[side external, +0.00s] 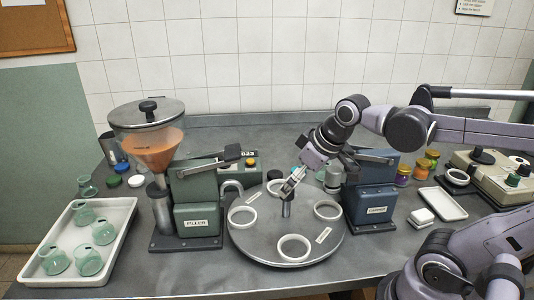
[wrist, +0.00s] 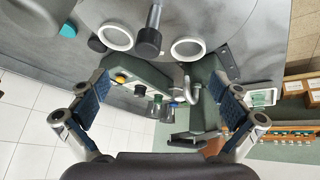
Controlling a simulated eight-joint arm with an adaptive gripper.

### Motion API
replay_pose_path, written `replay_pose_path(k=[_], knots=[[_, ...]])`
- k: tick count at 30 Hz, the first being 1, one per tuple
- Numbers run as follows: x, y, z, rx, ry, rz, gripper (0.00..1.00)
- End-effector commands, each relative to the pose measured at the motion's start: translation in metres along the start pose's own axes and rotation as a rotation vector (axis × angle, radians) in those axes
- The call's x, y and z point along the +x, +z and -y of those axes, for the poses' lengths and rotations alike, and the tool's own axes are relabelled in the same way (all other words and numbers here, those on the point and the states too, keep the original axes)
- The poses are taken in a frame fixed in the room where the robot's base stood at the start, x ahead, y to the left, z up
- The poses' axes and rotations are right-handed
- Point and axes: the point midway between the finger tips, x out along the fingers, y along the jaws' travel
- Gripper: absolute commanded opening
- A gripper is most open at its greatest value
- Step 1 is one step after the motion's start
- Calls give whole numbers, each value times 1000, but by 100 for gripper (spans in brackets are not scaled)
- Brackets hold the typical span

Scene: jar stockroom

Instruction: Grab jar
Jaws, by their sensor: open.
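Several pale green glass jars (side external: 90,262) stand in a white tray (side external: 120,222) at the left of the bench in the side view. Another greenish jar (side external: 87,187) stands behind the tray, left of the filler. In the wrist view a green jar shows in the tray at the right (wrist: 262,98). My gripper (side external: 291,184) is above the round turntable (side external: 287,221), well right of the tray. In the wrist view my gripper (wrist: 160,112) has its fingers wide apart, with nothing held between them.
The green filler (side external: 198,198) with its hopper stands between the tray and the turntable. The blue capper (side external: 371,195) stands right of the turntable, which carries white rings (side external: 294,248). Small coloured jars (side external: 421,169) stand farther right. The front bench strip is clear.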

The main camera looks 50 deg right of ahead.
Motion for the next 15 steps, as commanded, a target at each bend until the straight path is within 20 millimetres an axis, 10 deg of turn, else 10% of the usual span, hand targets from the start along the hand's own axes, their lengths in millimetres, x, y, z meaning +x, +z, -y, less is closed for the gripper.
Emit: replay_pose_path(k=[13, 15], knots=[[17, 38, 41, 140, -46, -100, 100], [17, 38, 40, 140, -46, -99, 83]])
